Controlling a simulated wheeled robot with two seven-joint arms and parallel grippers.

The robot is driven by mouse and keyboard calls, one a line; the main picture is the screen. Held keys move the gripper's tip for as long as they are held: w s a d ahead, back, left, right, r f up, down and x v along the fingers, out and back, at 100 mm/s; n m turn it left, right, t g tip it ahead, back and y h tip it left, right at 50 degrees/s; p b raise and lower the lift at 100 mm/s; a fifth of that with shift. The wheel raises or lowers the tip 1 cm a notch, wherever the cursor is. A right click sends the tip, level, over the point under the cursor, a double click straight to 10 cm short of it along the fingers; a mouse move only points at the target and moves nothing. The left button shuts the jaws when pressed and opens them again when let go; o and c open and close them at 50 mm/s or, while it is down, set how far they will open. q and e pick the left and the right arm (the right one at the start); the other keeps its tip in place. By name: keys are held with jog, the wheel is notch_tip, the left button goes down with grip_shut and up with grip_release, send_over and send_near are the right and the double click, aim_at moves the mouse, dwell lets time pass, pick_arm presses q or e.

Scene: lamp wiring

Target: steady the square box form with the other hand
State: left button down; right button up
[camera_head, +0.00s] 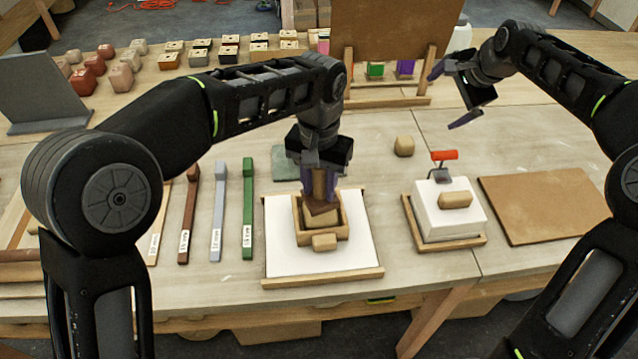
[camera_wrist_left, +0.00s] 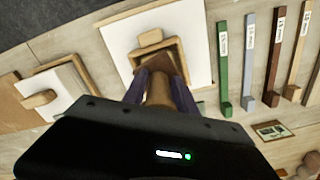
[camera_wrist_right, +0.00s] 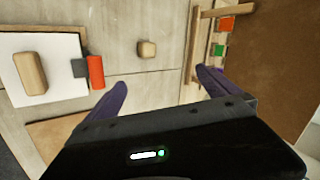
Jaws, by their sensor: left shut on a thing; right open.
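The square box form (camera_head: 341,224) is a small open wooden frame on a white sheet (camera_head: 284,255), with a tan wooden block (camera_head: 324,242) at its near side. My left gripper (camera_head: 319,188) points down over it, shut on a brown wooden tool (camera_head: 321,207) whose squarish foot is at the form's opening. A pale tan mass shows inside the form below the foot; I cannot tell whether they touch. The form also shows in the left wrist view (camera_wrist_left: 184,56). My right gripper (camera_head: 452,95) is open and empty, raised at the upper right, well away from the form.
A white pad with a red-handled tool (camera_head: 444,156) and a tan block stands on a wooden tray (camera_head: 455,245) right of the form. A loose tan block (camera_head: 404,146) lies behind. Labelled bars (camera_head: 218,211) lie left. A brown board (camera_head: 540,205) lies far right.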

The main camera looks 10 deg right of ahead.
jog(key=s+a+f+n+g+y, duration=0.1)
jog(key=s+a+f, duration=0.1)
jog(key=a+f, duration=0.15)
jog(key=s+a+f+g+y, duration=0.1)
jog(key=s+a+f, duration=0.1)
jog(key=a, duration=0.2)
jog(key=m+g+y, duration=0.4)
jog(key=y, duration=0.5)
send_near(325, 220)
jog(key=shift+w+f, duration=0.85)
jog(key=shift+x, duration=5)
jog(key=shift+s+f, duration=0.1)
jog(key=shift+s, duration=0.05)
jog(key=shift+c, duration=0.3)
grip_shut()
